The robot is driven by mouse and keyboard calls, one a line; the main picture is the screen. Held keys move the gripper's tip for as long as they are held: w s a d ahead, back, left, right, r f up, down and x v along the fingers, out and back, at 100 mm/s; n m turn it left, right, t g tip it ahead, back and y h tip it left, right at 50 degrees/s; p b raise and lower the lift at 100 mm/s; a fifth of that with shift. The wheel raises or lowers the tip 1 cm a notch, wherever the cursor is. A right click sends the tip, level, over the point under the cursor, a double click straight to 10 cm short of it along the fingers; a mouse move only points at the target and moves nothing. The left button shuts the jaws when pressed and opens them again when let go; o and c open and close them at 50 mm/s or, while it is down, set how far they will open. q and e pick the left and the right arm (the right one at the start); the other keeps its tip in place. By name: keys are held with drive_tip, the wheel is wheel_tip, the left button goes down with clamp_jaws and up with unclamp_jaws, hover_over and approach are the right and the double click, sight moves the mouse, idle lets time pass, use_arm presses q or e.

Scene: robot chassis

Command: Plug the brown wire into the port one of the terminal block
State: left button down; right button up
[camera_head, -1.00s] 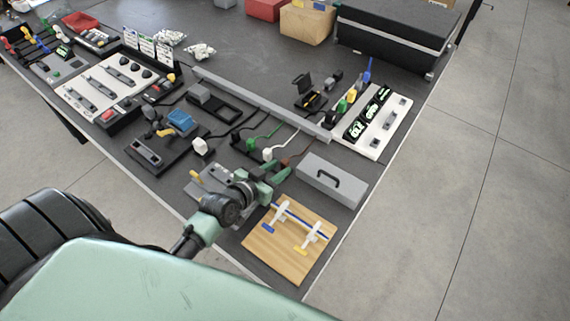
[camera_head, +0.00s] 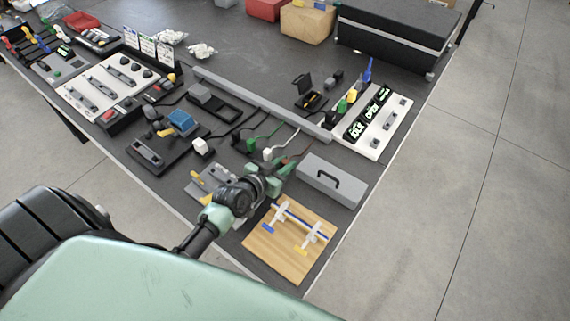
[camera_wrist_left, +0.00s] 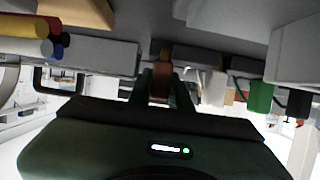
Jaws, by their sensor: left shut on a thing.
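My left gripper (camera_head: 277,180) is low over the table, between the grey box and the small plugs. In the left wrist view its two fingers (camera_wrist_left: 161,82) are shut on a brown plug (camera_wrist_left: 161,80), the end of the brown wire. The wire (camera_head: 304,146) shows in the head view as a thin reddish-brown line running up behind the gripper. A green plug (camera_head: 250,144) and a white plug (camera_head: 267,154) stand near a dark block beside the gripper. I cannot tell clearly which piece is the terminal block or its port one. My right gripper is not in view.
A grey box with a black handle (camera_head: 332,180) lies close to the right of the gripper. A wooden board (camera_head: 268,250) with white pieces lies at the near edge. A grey metal fixture (camera_head: 203,190) is to the left. A long grey rail (camera_head: 262,104) crosses behind.

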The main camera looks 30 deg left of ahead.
sight(283, 161)
use_arm(q)
wheel_tip(283, 161, up, 20)
drive_tip(key=p, duration=0.1)
idle(0.5)
drive_tip(key=shift+a+f, duration=0.1)
drive_tip(key=shift+f, duration=0.05)
drive_tip(key=s+a+f+b, duration=0.5)
drive_tip(key=a, duration=0.4)
drive_tip(key=s+a+f+b, duration=0.5)
drive_tip(key=s+a, duration=0.1)
drive_tip(key=a, duration=0.3)
drive_tip(key=shift+s+f, duration=0.15)
drive_tip(key=shift+s, duration=0.05)
idle(0.6)
